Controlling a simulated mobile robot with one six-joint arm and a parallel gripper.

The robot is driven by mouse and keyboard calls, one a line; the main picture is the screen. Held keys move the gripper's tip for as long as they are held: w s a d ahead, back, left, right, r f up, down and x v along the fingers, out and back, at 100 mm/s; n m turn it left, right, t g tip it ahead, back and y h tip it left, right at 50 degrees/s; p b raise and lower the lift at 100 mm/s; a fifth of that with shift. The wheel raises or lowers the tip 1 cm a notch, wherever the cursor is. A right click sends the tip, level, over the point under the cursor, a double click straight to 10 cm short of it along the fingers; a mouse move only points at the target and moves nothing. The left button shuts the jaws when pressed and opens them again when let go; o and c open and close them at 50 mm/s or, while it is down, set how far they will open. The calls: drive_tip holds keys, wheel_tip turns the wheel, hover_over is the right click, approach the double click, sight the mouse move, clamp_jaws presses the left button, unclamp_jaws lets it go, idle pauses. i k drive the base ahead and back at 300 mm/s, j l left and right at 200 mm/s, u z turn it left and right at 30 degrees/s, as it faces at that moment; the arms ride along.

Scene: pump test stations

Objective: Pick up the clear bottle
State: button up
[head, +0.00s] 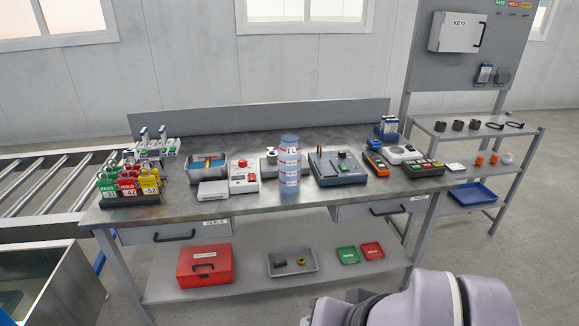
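The clear bottle (289,163) looks upright, see-through and bluish, with red and white label bands. My gripper is not in view. Only a grey-purple part of my arm shows at the bottom right, well apart from the bottle.
Beside the bottle stand a box with a red button (244,177) on the left and a grey test unit (337,168) on the right. Behind it is a grey device (268,163). Red, green and yellow tags (130,184) stand at the left end. A red box (205,265) sits on the lower shelf.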

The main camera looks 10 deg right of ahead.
sight(290, 151)
drive_tip(key=i+z, duration=0.35)
drive_tip(key=i+j+z, duration=0.15)
drive_tip(key=i+z, duration=0.2)
drive_tip(key=i, duration=0.15)
drive_tip(key=i+j+z, duration=0.35)
drive_tip(key=i+l, duration=0.05)
drive_tip(key=l, duration=0.05)
